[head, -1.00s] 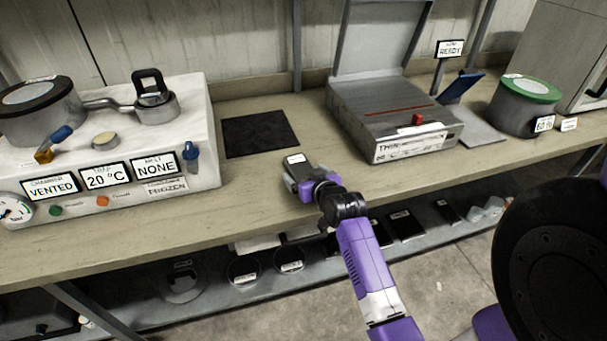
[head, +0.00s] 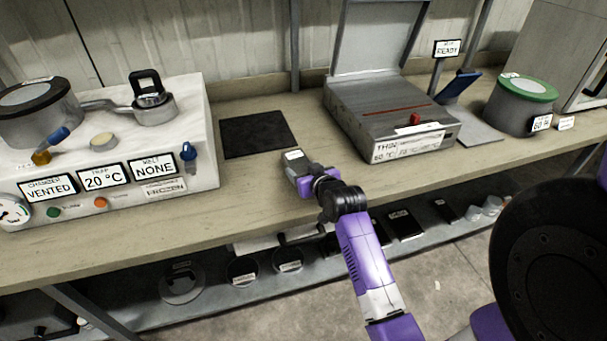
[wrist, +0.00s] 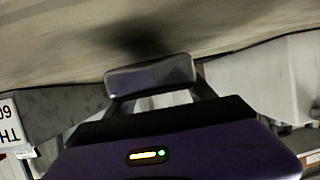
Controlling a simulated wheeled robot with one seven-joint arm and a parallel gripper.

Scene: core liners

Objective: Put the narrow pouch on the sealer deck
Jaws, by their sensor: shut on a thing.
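My gripper (head: 297,170) is shut on a small dark pouch with a pale label (head: 293,156), which I take to be the narrow pouch. It is above the front part of the bench, between the dark mat and the sealer. In the wrist view the held grey piece (wrist: 150,77) sits between the fingertips, with a dark shadow on the bench beyond it. The sealer (head: 375,100) is a grey box to the right of my gripper. Its deck has a red line along it and a red knob, and its lid stands open at the back.
A dark mat (head: 258,134) lies flat left of the sealer. A white chamber unit (head: 120,140) with pots stands at the left. A green-lidded pot (head: 524,105) and a READY sign (head: 447,48) stand right of the sealer. A lower shelf (head: 225,290) holds several dark items.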

